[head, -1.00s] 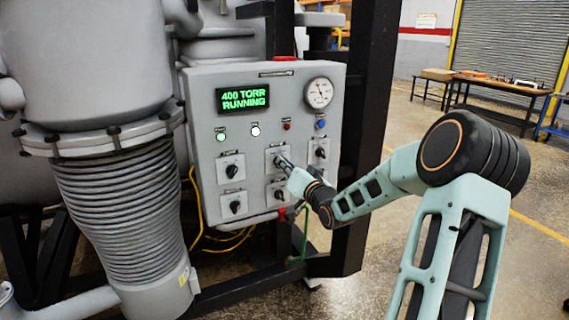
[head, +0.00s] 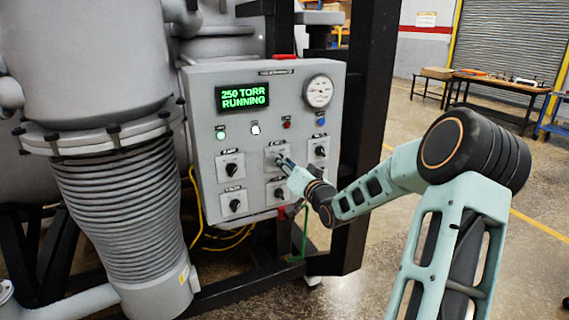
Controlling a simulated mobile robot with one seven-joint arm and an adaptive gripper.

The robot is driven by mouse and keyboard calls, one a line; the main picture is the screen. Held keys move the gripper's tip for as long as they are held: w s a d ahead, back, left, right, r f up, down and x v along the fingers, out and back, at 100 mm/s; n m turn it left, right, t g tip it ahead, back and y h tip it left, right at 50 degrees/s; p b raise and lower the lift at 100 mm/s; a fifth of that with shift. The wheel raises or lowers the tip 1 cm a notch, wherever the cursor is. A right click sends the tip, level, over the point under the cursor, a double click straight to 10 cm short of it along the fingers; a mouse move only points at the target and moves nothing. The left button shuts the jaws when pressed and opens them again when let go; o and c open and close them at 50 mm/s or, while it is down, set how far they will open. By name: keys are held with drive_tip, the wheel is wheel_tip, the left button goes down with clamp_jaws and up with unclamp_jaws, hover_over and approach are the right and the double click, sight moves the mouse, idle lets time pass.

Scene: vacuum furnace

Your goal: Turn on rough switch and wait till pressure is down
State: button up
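A grey control panel (head: 205,105) stands in front of the furnace. Its display (head: 242,96) reads "250 TORR RUNNING" in green. A round dial gauge (head: 318,91) is at the panel's upper right. Black rotary switches sit in rows below, including one at the left (head: 231,169) and one at the right (head: 319,152). My gripper (head: 281,160) reaches in from the right, with its tip at the upper middle switch. The gripper covers that switch, so its position and any grip on it are hidden. Switch labels are too small to read.
A green lamp (head: 221,135) and a white lamp (head: 255,129) are lit on the panel. A large ribbed bellows (head: 120,215) stands left of it. A black frame post (head: 365,120) rises close behind my arm.

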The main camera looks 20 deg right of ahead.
drive_tip(key=s, duration=1.2)
drive_tip(key=shift+d, duration=0.25)
drive_tip(key=shift+w+a, duration=0.1)
drive_tip(key=shift+w, duration=0.05)
